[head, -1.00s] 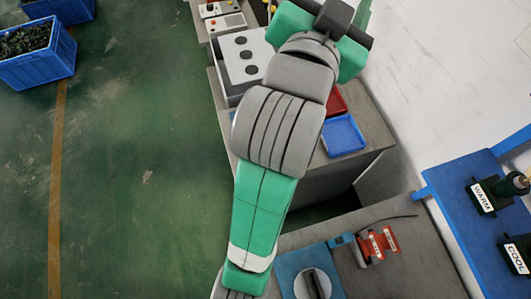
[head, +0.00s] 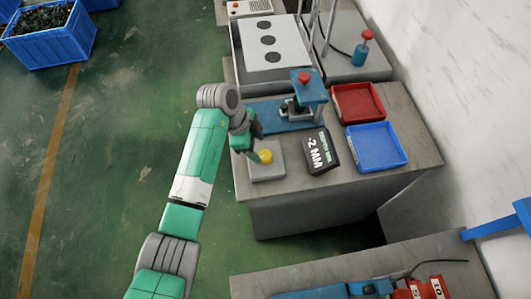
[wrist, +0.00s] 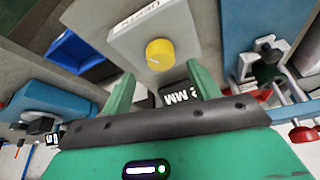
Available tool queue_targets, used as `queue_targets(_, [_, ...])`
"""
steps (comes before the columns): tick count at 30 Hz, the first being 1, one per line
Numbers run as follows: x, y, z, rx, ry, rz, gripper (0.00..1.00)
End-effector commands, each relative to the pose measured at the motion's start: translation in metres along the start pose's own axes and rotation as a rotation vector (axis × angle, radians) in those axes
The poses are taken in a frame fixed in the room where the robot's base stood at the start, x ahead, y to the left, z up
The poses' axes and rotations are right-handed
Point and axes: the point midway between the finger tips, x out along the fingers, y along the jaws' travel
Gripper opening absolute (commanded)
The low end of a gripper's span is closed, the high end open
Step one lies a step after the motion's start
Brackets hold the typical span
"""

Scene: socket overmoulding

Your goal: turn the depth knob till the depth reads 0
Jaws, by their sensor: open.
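The depth knob (head: 266,156) is a yellow dial on top of a light grey box (head: 268,173) near the left edge of the workbench. The knob also shows in the wrist view (wrist: 160,54), with a pale pointer mark on its face. The black display (head: 320,151) to its right reads -2 MM; its small upper line is hard to read. In the wrist view the display is upside down and partly hidden behind my gripper. My gripper (wrist: 161,80) is open and empty. The knob lies beyond its fingertips, roughly centred between them, apparently not touched.
A blue press (head: 305,90) with a red button stands behind the display. A red tray (head: 358,102) and a blue tray (head: 376,147) lie to its right. A white panel with dark round holes (head: 268,40) is farther back. Bare bench top lies in front of the display.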

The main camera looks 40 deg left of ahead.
Motion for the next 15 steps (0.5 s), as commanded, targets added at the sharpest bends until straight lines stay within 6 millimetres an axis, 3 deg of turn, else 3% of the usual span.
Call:
queue_targets(1, [0.013, 0.001, 0.001, 0.001, -0.001, 0.003, 0.61])
queue_targets(6, [0.039, 0.0, 0.001, 0.0, 0.0, 0.0, 0.61])
queue_targets(15, [0.048, 0.0, -0.001, 0.0, -0.001, -0.002, 0.61])
